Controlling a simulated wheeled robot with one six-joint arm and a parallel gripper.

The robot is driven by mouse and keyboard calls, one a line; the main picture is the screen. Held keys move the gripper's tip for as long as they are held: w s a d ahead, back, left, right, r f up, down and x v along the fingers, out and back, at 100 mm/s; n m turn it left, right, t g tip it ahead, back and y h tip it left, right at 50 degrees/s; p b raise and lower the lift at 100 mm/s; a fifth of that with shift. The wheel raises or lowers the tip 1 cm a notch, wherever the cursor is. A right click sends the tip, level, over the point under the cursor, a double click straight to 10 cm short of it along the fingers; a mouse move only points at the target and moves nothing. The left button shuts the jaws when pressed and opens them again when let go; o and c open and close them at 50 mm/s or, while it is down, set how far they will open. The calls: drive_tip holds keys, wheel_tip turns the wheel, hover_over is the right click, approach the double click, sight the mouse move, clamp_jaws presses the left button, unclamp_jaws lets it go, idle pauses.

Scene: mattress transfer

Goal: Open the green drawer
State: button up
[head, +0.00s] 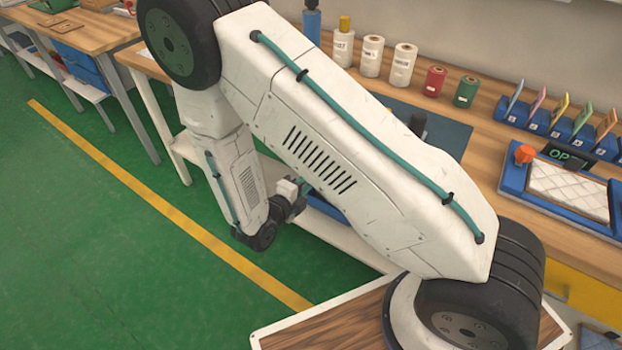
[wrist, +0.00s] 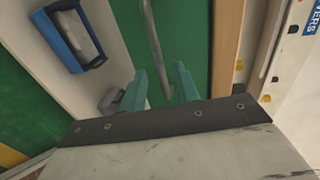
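The green drawer (wrist: 187,30) fills the upper middle of the wrist view as a flat green front. Its grey metal bar handle (wrist: 152,38) runs down the front towards my gripper. My gripper (wrist: 161,84) is open, with its two teal fingers apart. In the head view my arm hides the drawer front and my fingertips.
A wooden workbench (head: 490,130) carries spools, a blue rack (head: 545,122) and a blue-framed tray with a white pad (head: 568,190). A yellow drawer front (head: 588,292) shows at right. A blue bin (wrist: 75,38) sits left of the green drawer. Green floor (head: 90,240) is open at left.

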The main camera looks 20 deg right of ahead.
drive_tip(key=shift+x, duration=1.35)
